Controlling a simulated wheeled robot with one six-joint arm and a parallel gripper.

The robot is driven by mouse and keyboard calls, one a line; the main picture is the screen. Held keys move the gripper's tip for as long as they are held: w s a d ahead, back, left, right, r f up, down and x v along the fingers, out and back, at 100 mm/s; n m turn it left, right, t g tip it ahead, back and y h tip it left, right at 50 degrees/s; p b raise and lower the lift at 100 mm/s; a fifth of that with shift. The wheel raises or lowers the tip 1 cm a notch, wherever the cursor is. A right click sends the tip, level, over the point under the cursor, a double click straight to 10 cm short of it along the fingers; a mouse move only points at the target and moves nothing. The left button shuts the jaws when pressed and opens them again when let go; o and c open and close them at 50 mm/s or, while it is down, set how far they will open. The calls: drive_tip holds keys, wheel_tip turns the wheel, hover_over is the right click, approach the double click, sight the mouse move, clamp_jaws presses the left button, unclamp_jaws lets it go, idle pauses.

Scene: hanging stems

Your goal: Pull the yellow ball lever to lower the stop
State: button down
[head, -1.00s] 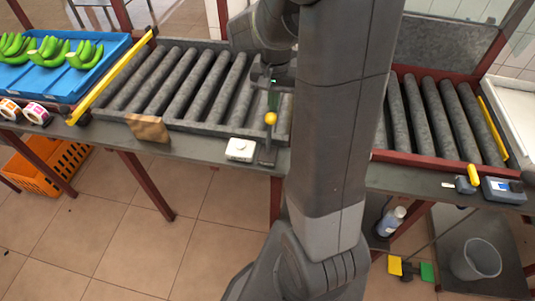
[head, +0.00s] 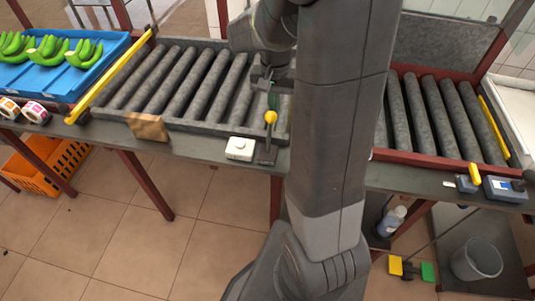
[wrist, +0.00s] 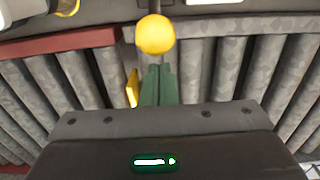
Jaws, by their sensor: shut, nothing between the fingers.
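The yellow ball (head: 270,117) tops a dark upright lever (head: 267,142) at the front edge of the roller conveyor. In the wrist view the yellow ball (wrist: 155,35) is just beyond my fingertips. My gripper (head: 273,103) has green fingers pressed together, with nothing between them. The fingers show in the wrist view too (wrist: 158,68), right behind the ball from the conveyor side. I cannot tell whether they touch it. A yellow bar (head: 110,77) crosses the conveyor's left end; whether it is the stop is unclear. My arm hides the conveyor's middle.
A white box with a button (head: 240,148) sits left of the lever. A brown block (head: 147,127) is at the conveyor's front rail. A blue tray (head: 60,85) with green bananas stands at left. A blue-grey control box (head: 505,190) stands at right.

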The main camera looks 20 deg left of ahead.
wheel_tip(320, 180, down, 2)
drive_tip(key=shift+b, duration=0.5)
drive_tip(key=shift+s, duration=0.1)
drive_tip(key=shift+s+d, duration=0.35)
drive_tip(key=shift+s, duration=1.1)
drive_tip(key=shift+s+d, duration=0.35)
drive_tip(key=shift+s, duration=1.05)
drive_tip(key=shift+s+d, duration=0.35)
drive_tip(key=shift+s, duration=1.1)
drive_tip(key=shift+w+a+r, duration=0.1)
drive_tip(key=shift+w+a, duration=0.05)
drive_tip(key=shift+w, duration=0.5)
wheel_tip(320, 180, up, 10)
drive_tip(key=p, duration=0.8)
drive_tip(key=shift+p, duration=0.35)
